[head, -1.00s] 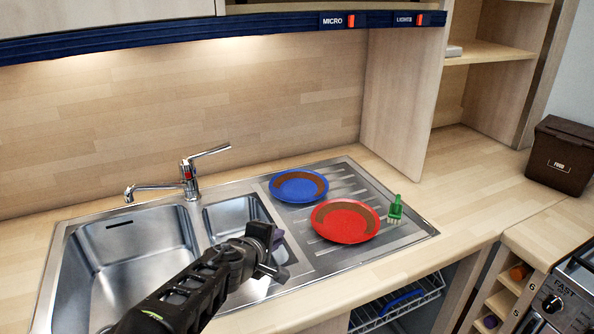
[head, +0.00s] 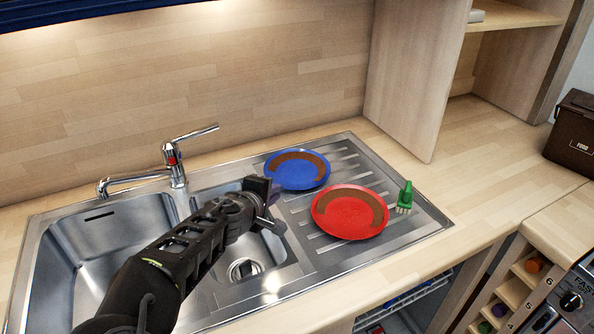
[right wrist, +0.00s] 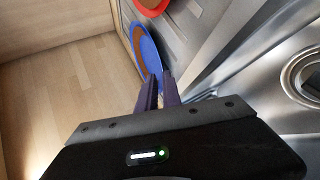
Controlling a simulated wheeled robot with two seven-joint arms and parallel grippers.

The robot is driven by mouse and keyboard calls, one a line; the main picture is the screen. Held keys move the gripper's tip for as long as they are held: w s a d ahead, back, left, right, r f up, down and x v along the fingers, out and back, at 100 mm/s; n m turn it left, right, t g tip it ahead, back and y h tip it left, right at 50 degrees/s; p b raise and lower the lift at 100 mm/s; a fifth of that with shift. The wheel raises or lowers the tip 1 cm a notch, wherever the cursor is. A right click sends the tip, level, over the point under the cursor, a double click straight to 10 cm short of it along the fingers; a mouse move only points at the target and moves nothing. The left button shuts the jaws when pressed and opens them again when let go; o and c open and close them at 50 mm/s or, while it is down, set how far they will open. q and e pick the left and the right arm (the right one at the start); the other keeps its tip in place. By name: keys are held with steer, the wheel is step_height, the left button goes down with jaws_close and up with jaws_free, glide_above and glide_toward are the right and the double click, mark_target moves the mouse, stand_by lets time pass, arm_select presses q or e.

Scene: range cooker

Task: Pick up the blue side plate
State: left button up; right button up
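The blue side plate (head: 314,178), with a brown band, lies flat on the steel drainboard beside the small sink bowl. My right gripper (head: 268,202) is at the plate's left, near edge, above the small bowl. In the right wrist view, the blue plate (right wrist: 147,52) shows just beyond the tips of my right gripper (right wrist: 159,80). A narrow gap shows between the two fingers, with the plate's rim in line with it. Whether they touch the rim cannot be told. My left gripper is not in view.
A red plate (head: 350,228) with a brown band lies close to the blue one, on the near right. A green brush (head: 405,197) lies right of it. The tap (head: 175,165) stands behind the sink. The counter at right is clear up to a brown bin (head: 575,135).

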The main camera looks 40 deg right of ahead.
mark_target(284, 187)
steer(key=shift+x, duration=0.95)
steer(key=shift+d, duration=0.1)
steer(key=x, duration=0.5)
steer(key=shift+w+f+p, duration=0.1)
steer(key=shift+f+p, duration=0.05)
steer(key=shift+p, duration=0.15)
steer(key=shift+c, duration=0.2)
jaws_close()
stand_by(0.7)
